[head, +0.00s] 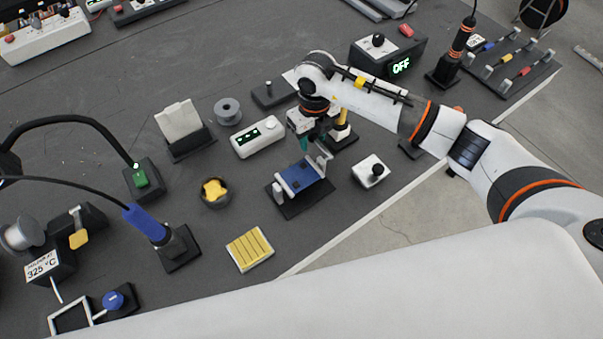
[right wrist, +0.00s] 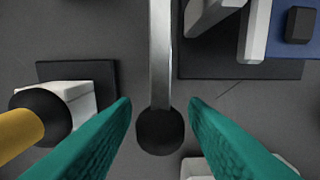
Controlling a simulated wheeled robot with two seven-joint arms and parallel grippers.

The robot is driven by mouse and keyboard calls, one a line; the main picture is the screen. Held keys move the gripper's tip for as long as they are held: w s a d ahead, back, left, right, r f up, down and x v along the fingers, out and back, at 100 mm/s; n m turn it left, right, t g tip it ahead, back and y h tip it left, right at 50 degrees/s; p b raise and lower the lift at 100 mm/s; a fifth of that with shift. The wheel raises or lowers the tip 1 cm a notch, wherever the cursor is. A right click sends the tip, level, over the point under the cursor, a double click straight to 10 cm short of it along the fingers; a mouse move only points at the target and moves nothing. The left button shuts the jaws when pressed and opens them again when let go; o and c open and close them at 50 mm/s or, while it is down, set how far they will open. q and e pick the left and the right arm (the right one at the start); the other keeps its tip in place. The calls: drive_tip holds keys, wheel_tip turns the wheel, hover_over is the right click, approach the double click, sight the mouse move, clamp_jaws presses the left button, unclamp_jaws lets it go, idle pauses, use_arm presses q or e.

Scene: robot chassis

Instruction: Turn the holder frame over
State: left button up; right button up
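The holder frame (head: 322,158) has pale upright posts on a dark base, with a blue board (head: 300,178) held between them. In the right wrist view, part of the blue board (right wrist: 290,42) and a pale post (right wrist: 256,30) show at the upper right. My right gripper (head: 318,142) is at the far end of the holder frame. Its teal fingers are open, one on each side of a metal bar (right wrist: 160,50) ending in a dark round knob (right wrist: 160,130). Gaps show between the fingers and knob; depth is unclear. My left gripper is not in view.
A yellow-handled tool in a stand (head: 341,140) is close beside my right gripper. A small white box with a black knob (head: 371,171) stands right of the frame. A white device with a green display (head: 258,138) and a yellow sponge bowl (head: 215,191) stand left.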

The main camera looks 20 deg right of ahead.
drive_tip(key=shift+c, duration=0.2)
drive_tip(key=c, duration=0.4)
drive_tip(key=shift+r, duration=0.1)
